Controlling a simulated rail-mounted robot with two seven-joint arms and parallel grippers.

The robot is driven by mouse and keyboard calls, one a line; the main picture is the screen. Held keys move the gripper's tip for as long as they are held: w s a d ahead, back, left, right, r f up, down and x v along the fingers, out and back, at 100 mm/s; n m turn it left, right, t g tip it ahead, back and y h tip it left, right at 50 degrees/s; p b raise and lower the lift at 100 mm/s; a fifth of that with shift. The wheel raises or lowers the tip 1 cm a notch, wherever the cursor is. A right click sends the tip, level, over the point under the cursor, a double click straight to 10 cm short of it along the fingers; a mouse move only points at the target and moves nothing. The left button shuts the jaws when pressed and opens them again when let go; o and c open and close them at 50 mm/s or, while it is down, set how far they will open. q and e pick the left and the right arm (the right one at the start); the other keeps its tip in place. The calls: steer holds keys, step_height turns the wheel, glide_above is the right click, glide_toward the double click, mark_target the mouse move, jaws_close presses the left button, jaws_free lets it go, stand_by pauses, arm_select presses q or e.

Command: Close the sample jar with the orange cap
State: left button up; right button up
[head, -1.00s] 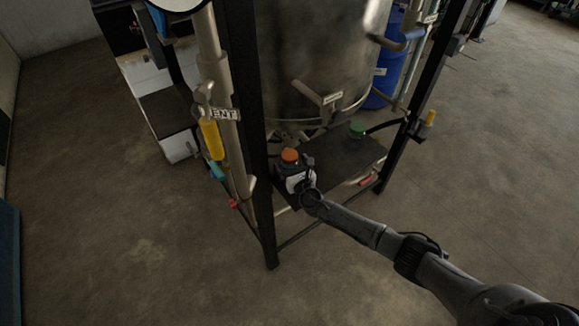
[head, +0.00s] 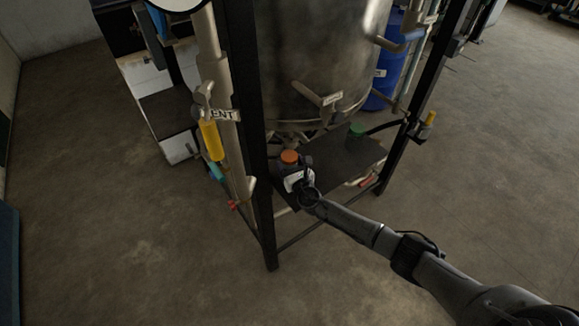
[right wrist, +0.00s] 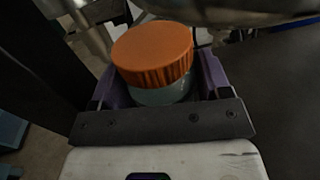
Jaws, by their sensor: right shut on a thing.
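The orange cap (head: 290,156) sits on top of the sample jar at the near left of the dark shelf under the steel tank. In the right wrist view the orange cap (right wrist: 153,52) is on the mouth of the pale, translucent jar (right wrist: 163,94). My right gripper (head: 291,170) is at the jar, and its purple-lined fingers (right wrist: 155,85) stand on both sides, shut on it. I cannot tell whether the fingers press on the cap's lower rim or only the jar. My left gripper is in no view.
A green-capped object (head: 356,130) stands farther right on the dark shelf (head: 345,155). The steel tank (head: 315,60) hangs close above. A black frame post (head: 262,200) stands just left of the jar. Open floor lies in front.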

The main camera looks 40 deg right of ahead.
mark_target(290, 156)
steer(key=shift+c, duration=1.4)
steer(key=shift+r, duration=0.15)
steer(key=shift+r, duration=0.3)
step_height(290, 156, up, 3)
steer(key=shift+r+p, duration=0.2)
steer(key=shift+p, duration=1)
steer(key=s+d+r+p, duration=0.3)
steer(key=s+d+r, duration=0.2)
steer(key=s, duration=0.5)
steer(key=shift+s+d+r, duration=0.2)
steer(key=shift+r, duration=0.7)
